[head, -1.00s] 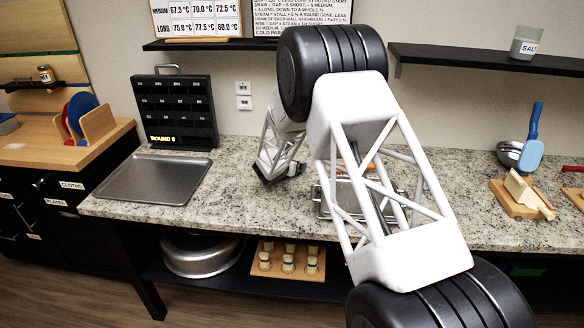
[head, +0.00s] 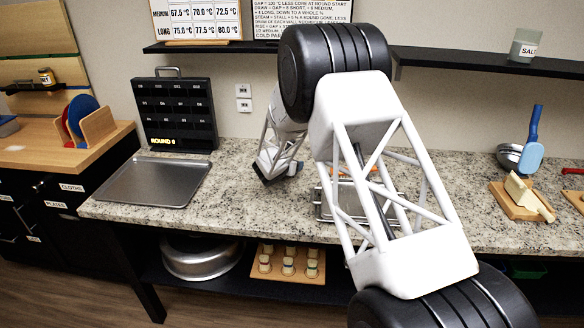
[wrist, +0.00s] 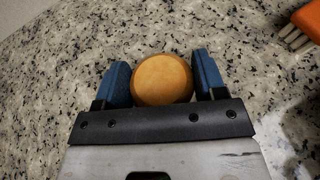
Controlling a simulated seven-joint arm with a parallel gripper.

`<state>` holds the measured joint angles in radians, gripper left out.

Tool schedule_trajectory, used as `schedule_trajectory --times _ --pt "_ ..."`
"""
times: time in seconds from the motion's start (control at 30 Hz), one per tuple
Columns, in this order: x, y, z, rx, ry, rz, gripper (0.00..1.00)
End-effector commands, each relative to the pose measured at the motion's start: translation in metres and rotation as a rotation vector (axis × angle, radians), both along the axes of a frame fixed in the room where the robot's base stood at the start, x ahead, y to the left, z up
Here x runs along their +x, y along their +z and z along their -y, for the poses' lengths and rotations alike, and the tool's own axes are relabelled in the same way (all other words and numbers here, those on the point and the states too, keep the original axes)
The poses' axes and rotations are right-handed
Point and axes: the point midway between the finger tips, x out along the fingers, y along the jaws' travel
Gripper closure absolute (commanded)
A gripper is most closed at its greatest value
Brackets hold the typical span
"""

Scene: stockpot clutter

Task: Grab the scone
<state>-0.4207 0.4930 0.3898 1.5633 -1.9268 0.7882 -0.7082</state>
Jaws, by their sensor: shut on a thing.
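The scone (wrist: 162,80) is a round, golden-brown piece seen from above in the wrist view. It sits between the two blue fingers of my gripper (wrist: 162,78), which are shut on it. Speckled granite counter shows around and beyond it; I cannot tell for sure whether the scone touches the counter.
An orange brush with pale bristles (wrist: 303,30) lies at the upper right of the wrist view. A metal tray (head: 152,181) lies on the counter at left, before a black board (head: 177,113). Wooden boards lie at right.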

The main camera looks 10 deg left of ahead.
Motion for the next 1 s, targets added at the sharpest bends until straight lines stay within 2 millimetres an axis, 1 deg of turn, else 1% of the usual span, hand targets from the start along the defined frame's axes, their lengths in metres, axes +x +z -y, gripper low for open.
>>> schedule_trajectory --times 0.03,0.17,0.3,0.53,0.7,1.0 --pt "0.0 0.008 0.0 0.001 0.0 0.003 0.59" --pt "0.0 0.025 0.0 0.002 0.0 0.002 0.59" --pt "0.0 0.047 0.0 0.001 0.0 0.003 0.59" --pt "0.0 0.075 0.0 0.0 0.0 0.001 0.59" --pt "0.0 0.085 0.0 0.001 0.0 0.0 0.59" --pt "0.0 0.087 0.0 0.0 0.0 0.0 0.59"
